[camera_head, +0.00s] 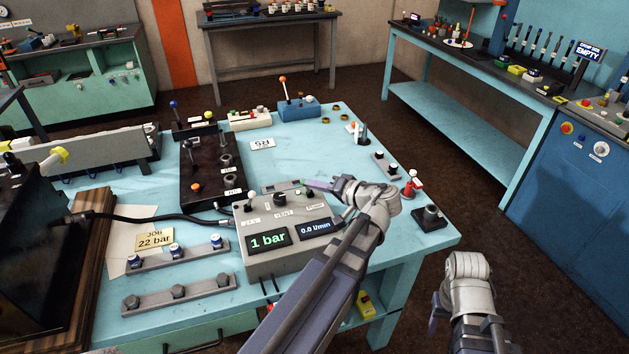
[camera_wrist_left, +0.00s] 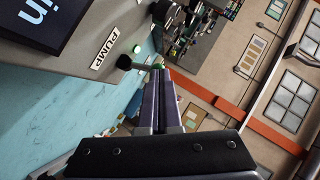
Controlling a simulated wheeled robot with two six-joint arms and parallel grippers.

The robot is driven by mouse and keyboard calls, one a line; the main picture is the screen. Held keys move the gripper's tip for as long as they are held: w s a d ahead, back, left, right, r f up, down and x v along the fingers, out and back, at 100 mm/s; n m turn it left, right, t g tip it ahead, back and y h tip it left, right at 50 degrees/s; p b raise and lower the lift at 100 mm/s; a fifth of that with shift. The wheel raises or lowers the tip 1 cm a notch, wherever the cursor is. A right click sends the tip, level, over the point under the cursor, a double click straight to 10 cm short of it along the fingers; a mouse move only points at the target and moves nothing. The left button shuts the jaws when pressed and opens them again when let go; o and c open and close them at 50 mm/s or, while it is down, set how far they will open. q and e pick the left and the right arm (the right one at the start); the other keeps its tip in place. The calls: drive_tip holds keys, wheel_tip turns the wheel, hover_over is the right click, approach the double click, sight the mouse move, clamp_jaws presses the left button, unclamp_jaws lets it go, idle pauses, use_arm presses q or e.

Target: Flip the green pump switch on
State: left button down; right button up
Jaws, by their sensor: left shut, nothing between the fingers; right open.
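The pump control box (camera_head: 287,245) is a grey box on the light blue bench, with displays reading 1 bar and 0.0 l/min. In the left wrist view, its PUMP label (camera_wrist_left: 108,50) sits beside a small round green light (camera_wrist_left: 137,48) and the green-tipped black pump switch (camera_wrist_left: 125,62). My left gripper (camera_head: 312,185) is shut and empty at the far right of the box. In the wrist view its fingertips (camera_wrist_left: 160,75) are at the switch's green tip; contact is unclear. My right gripper (camera_head: 438,315) is off the bench at lower right, open; its fingers are partly hidden.
A black manifold block (camera_head: 205,165) with levers and fittings stands left of the box. A card (camera_head: 155,239) reads JOB 22 bar.

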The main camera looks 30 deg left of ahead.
use_arm(q)
drive_tip(key=shift+w+d+f, duration=0.1)
drive_tip(key=shift+w+d, duration=0.05)
drive_tip(key=shift+w, duration=0.05)
drive_tip(key=shift+s+r+p, duration=0.1)
drive_tip(key=shift+r+p, duration=0.75)
use_arm(e)
drive_tip(key=shift+w+r, duration=0.1)
drive_tip(key=shift+r, duration=0.65)
drive_tip(key=shift+d, duration=0.1)
